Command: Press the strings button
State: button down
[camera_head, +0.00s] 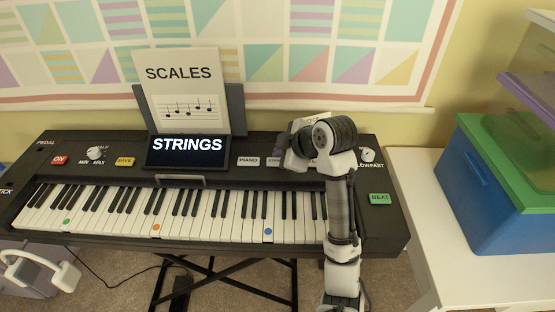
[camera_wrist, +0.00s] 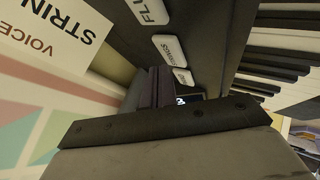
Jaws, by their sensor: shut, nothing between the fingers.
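The black electric keyboard (camera_head: 120,150) has a panel with white voice buttons. The piano button (camera_head: 248,161) is clear of my arm. The strings button (camera_head: 273,161) is just right of it, its label partly hidden by my gripper. In the wrist view the strings button (camera_wrist: 170,50) sits between the flute button (camera_wrist: 150,10) and the piano button (camera_wrist: 183,76). The display (camera_head: 187,151) reads STRINGS. My gripper (camera_head: 284,150) is shut and empty, over the panel beside the strings button; I cannot tell whether it touches anything.
A SCALES sheet (camera_head: 182,88) stands on the music rest behind the display. A card headed VOICES (camera_wrist: 60,35) shows in the wrist view. A white table (camera_head: 420,220) with a blue bin (camera_head: 500,195) stands at the right. The keyboard's left part is clear.

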jog(key=shift+r+p, duration=2)
jog(key=shift+r, duration=0.6)
